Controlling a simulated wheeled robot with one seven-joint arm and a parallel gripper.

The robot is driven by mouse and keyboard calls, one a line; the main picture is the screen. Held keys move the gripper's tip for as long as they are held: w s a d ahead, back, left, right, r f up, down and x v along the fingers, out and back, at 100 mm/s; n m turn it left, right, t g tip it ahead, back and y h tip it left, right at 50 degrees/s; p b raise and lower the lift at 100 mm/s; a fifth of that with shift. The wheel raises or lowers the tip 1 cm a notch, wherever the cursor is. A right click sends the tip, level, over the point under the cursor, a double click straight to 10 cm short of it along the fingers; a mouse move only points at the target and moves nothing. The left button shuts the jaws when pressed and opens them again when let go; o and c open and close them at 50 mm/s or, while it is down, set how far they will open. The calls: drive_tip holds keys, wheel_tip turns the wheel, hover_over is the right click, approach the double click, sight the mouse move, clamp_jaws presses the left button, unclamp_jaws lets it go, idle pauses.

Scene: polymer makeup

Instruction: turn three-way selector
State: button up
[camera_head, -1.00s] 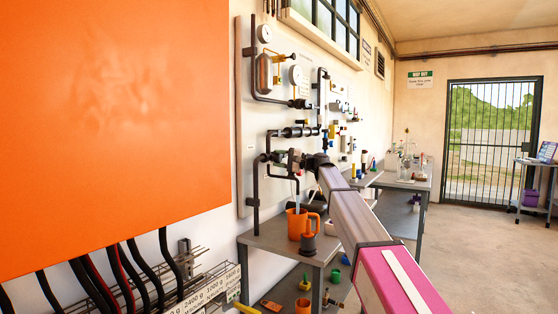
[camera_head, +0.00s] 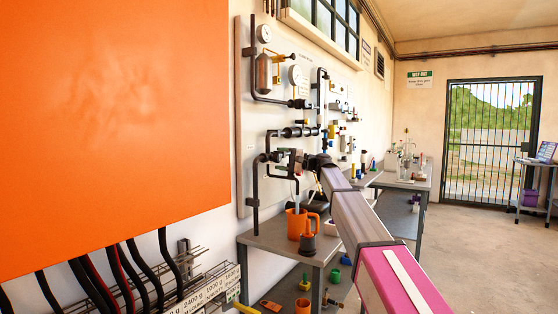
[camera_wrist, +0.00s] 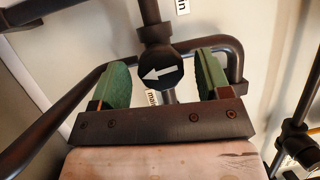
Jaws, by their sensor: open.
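The selector (camera_wrist: 161,76) is a round black knob with a white arrow pointing left, set where dark pipes meet on the panel in the wrist view. My gripper (camera_wrist: 163,65) is open, with one green finger pad to the left of the knob and one to the right. Gaps show between the pads and the knob, so neither pad appears to touch it. The label under the knob is partly hidden by the gripper's dark crossbar. In the head view my gripper (camera_head: 293,160) is at the pipework, and the knob is too small to make out clearly.
An orange jug (camera_head: 296,222) stands on the grey bench (camera_head: 262,240) below. A big orange panel (camera_head: 110,130) fills the left. The floor (camera_head: 470,245) at right is clear.

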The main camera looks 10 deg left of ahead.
drive_tip(key=d+f, duration=0.1)
drive_tip(key=d, duration=0.8)
drive_tip(key=shift+w+d, duration=0.25)
drive_tip(key=shift+d, duration=0.1)
idle(2.0)
drive_tip(key=s+a+r+m+t+h, duration=0.15)
drive_tip(key=m+t, duration=0.25)
drive_tip(key=m, duration=0.7)
drive_tip(key=s+f+m+t+h, duration=0.1)
drive_tip(key=s+m+t, duration=0.2)
drive_tip(key=m, duration=0.9)
drive_tip(key=x, duration=1)
drive_tip(key=shift+w+a+r, duration=0.2)
drive_tip(key=shift+w+r, duration=0.05)
drive_tip(key=shift+r, duration=0.1)
drive_tip(key=c, duration=0.9)
